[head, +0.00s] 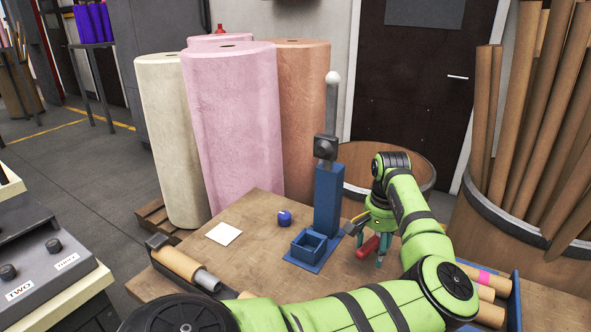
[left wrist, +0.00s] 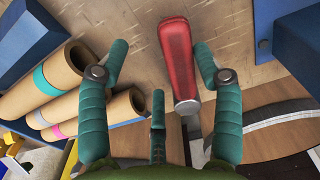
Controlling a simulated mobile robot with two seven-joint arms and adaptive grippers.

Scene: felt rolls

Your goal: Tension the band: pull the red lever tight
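The red lever (head: 367,247) shows beside the foot of the blue post (head: 327,200), to its right, partly hidden by my gripper in the head view. In the left wrist view the red lever (left wrist: 177,55) has a red grip and a grey metal shank. My left gripper (head: 378,248) is right of the post, above the table. In the left wrist view its teal fingers (left wrist: 157,75) stand spread apart, with the red lever between them, closer to the right finger. I see clear gaps beside the grip. No band can be made out. My right gripper is not in view.
A blue open box (head: 308,246) stands at the post's foot. A blue ball (head: 284,218) and white square (head: 223,234) lie on the wooden table (head: 262,260). A barrel stands behind.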

